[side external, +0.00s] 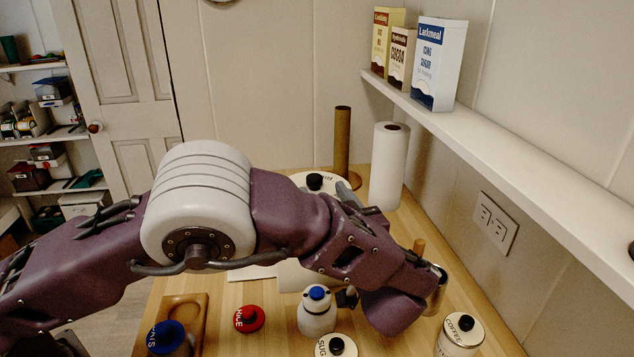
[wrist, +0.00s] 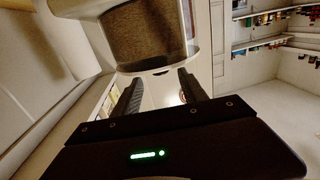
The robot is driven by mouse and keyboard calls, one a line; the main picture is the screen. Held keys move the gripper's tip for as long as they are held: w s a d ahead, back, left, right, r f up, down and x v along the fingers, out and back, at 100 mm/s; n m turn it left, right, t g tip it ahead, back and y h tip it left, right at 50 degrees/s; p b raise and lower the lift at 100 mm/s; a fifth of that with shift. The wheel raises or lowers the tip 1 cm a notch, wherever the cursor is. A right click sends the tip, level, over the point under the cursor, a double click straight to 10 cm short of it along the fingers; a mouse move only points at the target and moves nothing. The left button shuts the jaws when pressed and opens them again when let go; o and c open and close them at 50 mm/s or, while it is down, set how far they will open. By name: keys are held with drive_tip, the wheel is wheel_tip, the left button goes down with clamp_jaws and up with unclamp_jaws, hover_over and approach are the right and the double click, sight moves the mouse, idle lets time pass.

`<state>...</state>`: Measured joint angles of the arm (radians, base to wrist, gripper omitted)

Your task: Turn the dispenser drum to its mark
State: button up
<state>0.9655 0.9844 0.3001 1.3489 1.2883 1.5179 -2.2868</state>
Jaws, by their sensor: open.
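My gripper (wrist: 160,80) shows in the wrist view with its two dark fingers spread apart and nothing visible between them. Just beyond the fingertips is a white rounded body (wrist: 130,66) with a brown, grainy section, which appears to be the dispenser. I cannot tell whether the fingers touch it. No mark or drum setting can be read. In the side view my purple arm crosses the middle of the counter and hides my fingers. A pale shape (side external: 297,277) shows partly under the arm there; I cannot tell whether it is the dispenser.
Around the arm stand a blue-capped white bottle (side external: 317,311), a red lid (side external: 248,319), a coffee canister (side external: 459,335), a sugar canister (side external: 322,347), a paper towel roll (side external: 388,165) and a brown tube (side external: 342,145). A wall shelf (side external: 500,130) with boxes runs along the right.

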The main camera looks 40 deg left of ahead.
sight(317, 182)
drive_tip(key=x, duration=0.4)
drive_tip(key=shift+w+a, duration=0.25)
drive_tip(key=shift+a, duration=0.05)
clamp_jaws()
idle(1.1)
